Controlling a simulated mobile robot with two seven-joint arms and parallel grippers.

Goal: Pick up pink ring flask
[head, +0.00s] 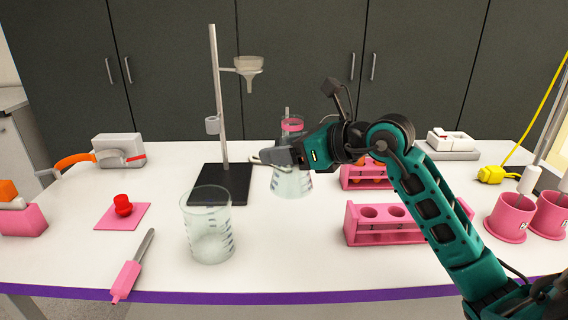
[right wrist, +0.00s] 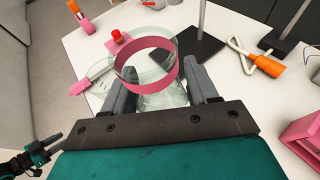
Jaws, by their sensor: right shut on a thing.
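The pink ring flask (head: 292,183) is clear glass with a pink ring around its neck, and it looks upright, right of the ring stand. My right gripper (head: 268,156) is shut on it at the neck, below the ring. In the right wrist view, the pink ring (right wrist: 147,67) shows between the two grey fingers, with the glass body below it. Whether the flask's base touches the table is unclear. What seems to be my left gripper (right wrist: 52,142) shows small at the lower left edge of the right wrist view; its jaws are unclear.
A ring stand (head: 222,183) with a funnel stands left of the flask. An empty beaker (head: 208,232) is in front of it. Pink racks (head: 383,238) are at right, with pink cups (head: 508,222) beyond. A spatula (head: 127,280) lies front left.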

